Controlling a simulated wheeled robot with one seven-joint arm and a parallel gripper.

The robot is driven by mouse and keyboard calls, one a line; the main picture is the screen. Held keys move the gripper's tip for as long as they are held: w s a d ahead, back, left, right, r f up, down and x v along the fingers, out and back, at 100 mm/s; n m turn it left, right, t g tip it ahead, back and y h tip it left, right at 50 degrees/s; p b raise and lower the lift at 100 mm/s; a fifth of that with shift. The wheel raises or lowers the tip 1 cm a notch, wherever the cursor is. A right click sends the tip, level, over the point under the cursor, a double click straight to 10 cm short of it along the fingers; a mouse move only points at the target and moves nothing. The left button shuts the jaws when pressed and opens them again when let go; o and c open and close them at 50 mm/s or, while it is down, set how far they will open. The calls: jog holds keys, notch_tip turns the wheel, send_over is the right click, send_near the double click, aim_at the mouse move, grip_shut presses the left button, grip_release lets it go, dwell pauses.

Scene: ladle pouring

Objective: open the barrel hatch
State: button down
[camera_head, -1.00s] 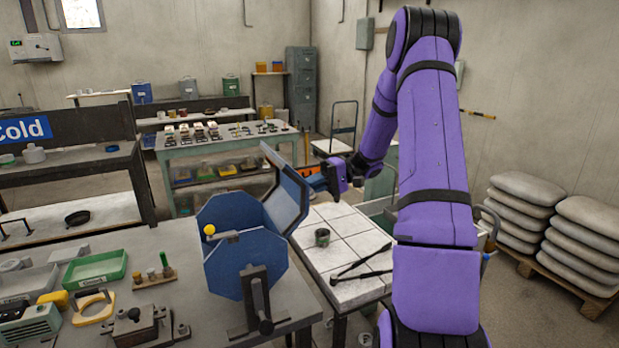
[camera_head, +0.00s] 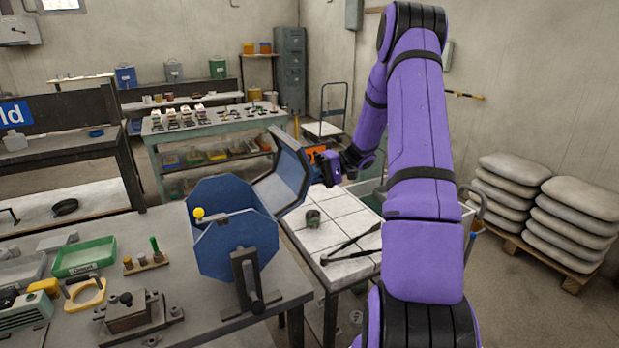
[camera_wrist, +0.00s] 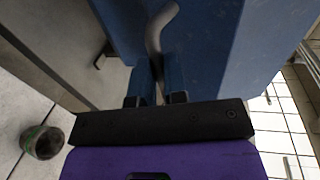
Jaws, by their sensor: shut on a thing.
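The blue barrel (camera_head: 232,245) is octagonal and stands on a dark support on the grey workbench. Its hatch (camera_head: 281,182) is a blue panel swung out to the right of the barrel, with the barrel's opening showing between them. My gripper (camera_head: 322,160) is at the hatch's outer right side. In the wrist view my gripper (camera_wrist: 157,92) is shut on a grey bent handle (camera_wrist: 156,38) on the blue hatch (camera_wrist: 220,45). The grip itself is partly hidden by the fingers.
A tiled table (camera_head: 335,232) with a small dark cup (camera_head: 313,218) and black tongs (camera_head: 350,243) lies right of the barrel. A green tray (camera_head: 84,257) and several tools sit on the workbench at left. Sacks (camera_head: 570,215) are stacked at right.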

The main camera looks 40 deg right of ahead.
jog(key=shift+a, duration=0.3)
jog(key=c, duration=1.2)
grip_release()
jog(key=shift+w, duration=0.15)
jog(key=shift+o, duration=0.2)
jog(key=v, duration=1.1)
